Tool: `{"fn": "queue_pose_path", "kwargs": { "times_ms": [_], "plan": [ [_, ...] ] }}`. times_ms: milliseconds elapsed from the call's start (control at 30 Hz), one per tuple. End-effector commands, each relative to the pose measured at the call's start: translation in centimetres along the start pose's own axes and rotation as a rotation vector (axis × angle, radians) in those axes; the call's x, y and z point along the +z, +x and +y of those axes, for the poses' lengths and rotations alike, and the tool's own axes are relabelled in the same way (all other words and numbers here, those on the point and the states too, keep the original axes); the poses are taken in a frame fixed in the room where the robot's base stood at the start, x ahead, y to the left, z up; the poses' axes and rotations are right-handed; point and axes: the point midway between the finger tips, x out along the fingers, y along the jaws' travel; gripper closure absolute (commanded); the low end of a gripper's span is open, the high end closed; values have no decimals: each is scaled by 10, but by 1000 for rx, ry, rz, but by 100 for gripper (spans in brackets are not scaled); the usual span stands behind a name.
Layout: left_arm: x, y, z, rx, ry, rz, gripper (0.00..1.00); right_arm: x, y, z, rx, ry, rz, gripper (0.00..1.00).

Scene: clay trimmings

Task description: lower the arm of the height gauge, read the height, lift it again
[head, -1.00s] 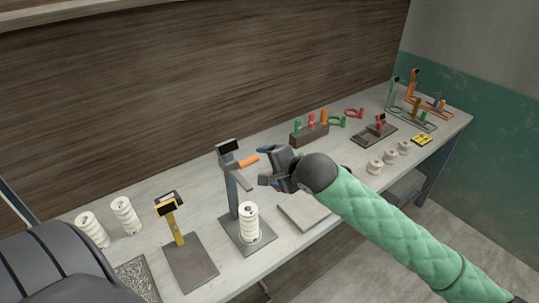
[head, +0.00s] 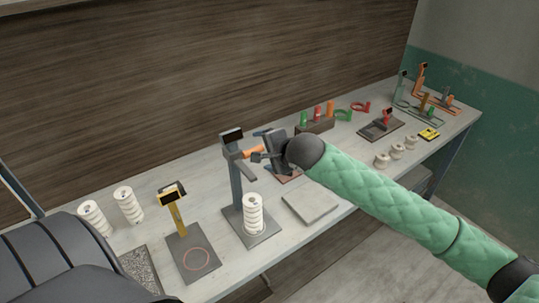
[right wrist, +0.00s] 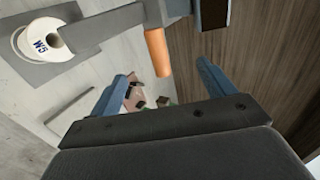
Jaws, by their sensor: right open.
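The height gauge (head: 236,186) is a grey column with a dark display on top, an orange handle (head: 250,152) and a grey arm jutting from its side. A white ribbed cylinder (head: 253,214) stands upright on its base plate, below the arm with a gap between. My right gripper (head: 263,145) is open at the orange handle. In the right wrist view the handle (right wrist: 158,52) appears between the two blue fingertips (right wrist: 167,85), nearer their tips. Whether they touch it cannot be told. The cylinder's top (right wrist: 40,42) shows a marking there. The display reading is not legible. My left gripper is not in view.
A yellow gauge (head: 178,215) stands left of the grey one, with two white cylinders (head: 95,218) further left. A pale slab (head: 311,205) lies to the right. A holder with coloured pegs (head: 314,124) stands behind.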

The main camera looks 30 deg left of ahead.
Motion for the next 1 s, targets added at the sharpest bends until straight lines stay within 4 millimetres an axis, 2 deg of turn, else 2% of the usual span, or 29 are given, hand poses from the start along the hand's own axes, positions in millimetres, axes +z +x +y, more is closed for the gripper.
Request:
{"fn": "queue_pose_path", "kwargs": {
  "times_ms": [67, 300, 500, 967, 1000],
  "plan": [
    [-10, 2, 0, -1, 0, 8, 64, 0, 9, 2, 0, -2, 1, 18],
    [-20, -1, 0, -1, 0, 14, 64, 1, 36, 1, 0, 2, 0, 18],
    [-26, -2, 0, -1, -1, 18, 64, 0, 52, 0, 0, 1, 0, 18],
    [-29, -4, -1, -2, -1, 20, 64, 0, 58, 0, 0, -1, 0, 18],
    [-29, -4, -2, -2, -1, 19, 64, 0, 58, 0, 0, -1, 0, 26]
  ]
}}
